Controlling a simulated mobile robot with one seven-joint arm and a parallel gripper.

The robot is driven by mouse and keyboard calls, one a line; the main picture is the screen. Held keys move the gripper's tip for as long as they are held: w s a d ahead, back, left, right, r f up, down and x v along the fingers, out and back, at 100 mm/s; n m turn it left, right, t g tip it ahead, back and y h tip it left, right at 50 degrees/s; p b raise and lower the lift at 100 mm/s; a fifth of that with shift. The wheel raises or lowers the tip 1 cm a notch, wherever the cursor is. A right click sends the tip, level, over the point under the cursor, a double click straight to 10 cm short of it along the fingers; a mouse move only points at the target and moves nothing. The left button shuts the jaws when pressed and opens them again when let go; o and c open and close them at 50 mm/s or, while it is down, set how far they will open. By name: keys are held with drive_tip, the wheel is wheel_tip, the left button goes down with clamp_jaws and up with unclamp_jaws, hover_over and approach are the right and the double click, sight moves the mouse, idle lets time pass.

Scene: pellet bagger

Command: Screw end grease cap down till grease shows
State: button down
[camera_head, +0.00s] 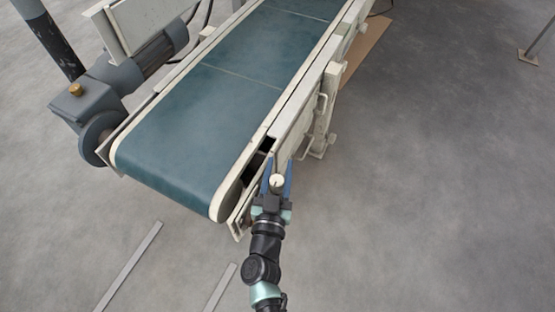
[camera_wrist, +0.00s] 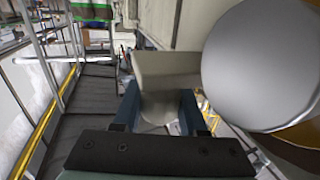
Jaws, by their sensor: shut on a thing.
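My gripper (camera_head: 277,188) is at the near right corner of the conveyor, beside its side frame. In the wrist view its two blue fingers (camera_wrist: 160,114) are closed on a pale grey rounded piece (camera_wrist: 158,104), which appears to be the grease cap. A wider beige block shows just above and beyond this piece. In the head view a small whitish round top (camera_head: 277,180) shows at the fingers. No grease can be made out; the cap's lower edge is hidden by the fingers and palm.
The conveyor's green belt (camera_head: 210,100) lies left of my gripper. A large white round thing (camera_wrist: 262,62) with a yellowish rim stands close on the right in the wrist view. A grey motor (camera_head: 125,75) sits at far left.

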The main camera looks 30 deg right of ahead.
drive_tip(key=shift+s+d+m+g+h+p, duration=0.15)
drive_tip(key=shift+m+g+h+p, duration=0.35)
drive_tip(key=shift+h+p, duration=0.3)
drive_tip(key=shift+c, duration=2.3)
unclamp_jaws()
drive_tip(key=shift+s+a+p, duration=0.35)
drive_tip(key=shift+a, duration=0.05)
drive_tip(key=p+v, duration=0.3)
drive_tip(key=v, duration=0.9)
drive_tip(key=shift+p, duration=0.3)
drive_tip(key=shift+d, duration=0.1)
